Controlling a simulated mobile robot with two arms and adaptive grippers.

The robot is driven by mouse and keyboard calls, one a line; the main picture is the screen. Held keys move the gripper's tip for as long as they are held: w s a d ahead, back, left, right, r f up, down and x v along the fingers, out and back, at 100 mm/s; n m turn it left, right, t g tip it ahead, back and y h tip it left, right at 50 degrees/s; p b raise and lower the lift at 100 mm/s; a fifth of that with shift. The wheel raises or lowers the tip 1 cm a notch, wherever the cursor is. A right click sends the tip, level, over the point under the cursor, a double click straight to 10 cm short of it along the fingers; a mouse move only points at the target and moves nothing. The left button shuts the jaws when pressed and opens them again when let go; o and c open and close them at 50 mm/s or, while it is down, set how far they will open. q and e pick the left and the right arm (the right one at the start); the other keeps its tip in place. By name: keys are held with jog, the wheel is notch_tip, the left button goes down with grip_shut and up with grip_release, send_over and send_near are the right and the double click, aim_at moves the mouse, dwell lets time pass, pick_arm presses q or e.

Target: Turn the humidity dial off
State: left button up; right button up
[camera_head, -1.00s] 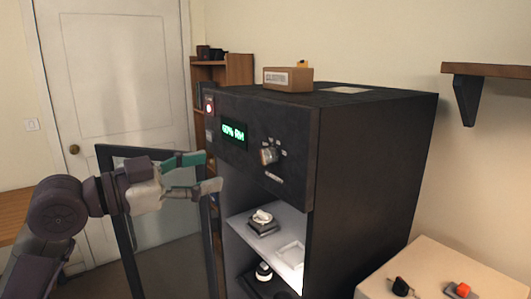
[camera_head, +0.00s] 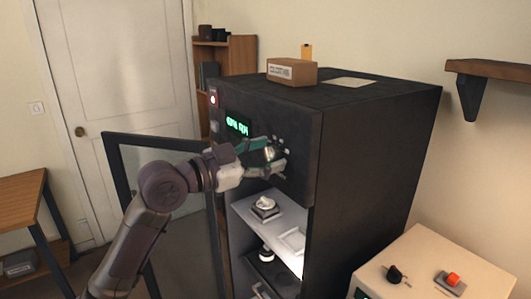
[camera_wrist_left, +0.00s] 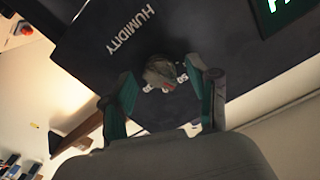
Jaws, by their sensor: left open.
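The humidity dial (camera_head: 272,152) is a metallic knob on the dark front panel of the cabinet (camera_head: 375,160). In the left wrist view the dial (camera_wrist_left: 160,72) sits between my fingertips, below the printed word HUMIDITY. My left gripper (camera_head: 277,157) is open at the dial, with a finger on either side of it; the left wrist view also shows the gripper (camera_wrist_left: 165,85). I cannot tell whether the fingers touch the dial. Part of the dial is hidden by the fingers. My right gripper is not in view.
A green-lit display (camera_head: 237,125) is left of the dial. The glass door (camera_head: 180,235) stands open at the cabinet's left. Shelves inside hold small parts (camera_head: 265,204). A box (camera_head: 292,72) sits on top. A pale side cabinet (camera_head: 440,255) with a red button stands at the right.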

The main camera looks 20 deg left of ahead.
pick_arm(q)
grip_shut()
jog(key=n+p, duration=0.3)
jog(key=n, duration=0.1)
jog(key=shift+r, duration=0.1)
jog(key=n+p, duration=0.2)
jog(key=n, duration=0.1)
jog(key=shift+a, duration=0.1)
jog(key=shift+n+p, duration=0.5)
jog(key=shift+n, duration=0.5)
